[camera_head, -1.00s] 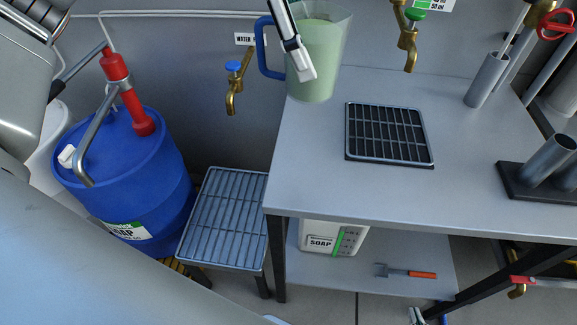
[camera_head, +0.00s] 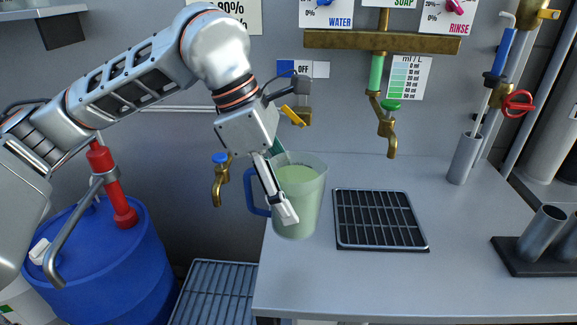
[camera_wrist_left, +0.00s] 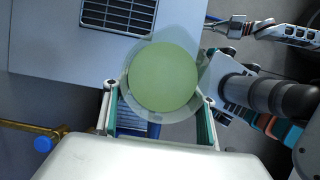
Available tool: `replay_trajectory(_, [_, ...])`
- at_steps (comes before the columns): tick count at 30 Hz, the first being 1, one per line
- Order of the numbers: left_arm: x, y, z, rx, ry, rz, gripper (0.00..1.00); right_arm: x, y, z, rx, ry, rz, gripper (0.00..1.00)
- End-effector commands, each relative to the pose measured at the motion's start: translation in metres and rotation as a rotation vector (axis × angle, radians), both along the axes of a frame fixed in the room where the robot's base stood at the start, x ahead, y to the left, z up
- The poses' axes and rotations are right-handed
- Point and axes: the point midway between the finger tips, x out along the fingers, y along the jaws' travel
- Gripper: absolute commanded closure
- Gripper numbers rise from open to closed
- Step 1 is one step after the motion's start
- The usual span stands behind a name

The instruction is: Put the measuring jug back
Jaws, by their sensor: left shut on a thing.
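The measuring jug (camera_head: 310,208) is clear, with pale green liquid and a blue handle (camera_head: 257,196) on its left. It looks upright, over the left end of the grey worktop, left of the black drain grate (camera_head: 380,219). I cannot tell whether its base touches the top. My left gripper (camera_head: 285,208) is shut on the jug, reaching down in front of it and hiding part of its wall. In the left wrist view the jug's round mouth and green liquid (camera_wrist_left: 163,77) lie between the two fingers.
A brass tap with a green knob (camera_head: 388,120) hangs above the grate. A blue-knobbed water tap (camera_head: 219,180) is left of the jug. A blue drum with a red pump (camera_head: 100,255) stands at left. Metal tubes (camera_head: 545,240) stand at right. The worktop's front middle is clear.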

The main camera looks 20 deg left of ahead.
Motion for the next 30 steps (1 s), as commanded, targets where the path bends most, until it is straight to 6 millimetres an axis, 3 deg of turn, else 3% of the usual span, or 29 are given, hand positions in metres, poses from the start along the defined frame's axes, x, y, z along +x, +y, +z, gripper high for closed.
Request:
replay_trajectory(3, [0.0, 0.0, -0.025, -0.001, 0.004, 0.002, 0.89, -0.001, -0.001, -0.005, -0.005, 0.006, 0.001, 1.0])
replay_trajectory(7, [0.0, 0.0, -0.044, -0.001, 0.002, 0.0, 0.89, 0.0, -0.002, -0.006, -0.008, 0.004, 0.002, 1.0])
replay_trajectory(17, [0.0, 0.0, -0.061, -0.001, -0.001, 0.0, 0.89, 0.004, -0.002, -0.001, -0.008, -0.009, 0.002, 1.0])
replay_trajectory(26, [0.0, 0.0, -0.096, -0.001, 0.003, 0.001, 0.89, 0.0, -0.002, -0.011, -0.012, 0.004, 0.002, 1.0])
replay_trajectory(30, [0.0, 0.0, -0.1, -0.001, -0.003, 0.001, 0.89, 0.0, -0.003, -0.011, -0.014, 0.004, 0.003, 1.0])
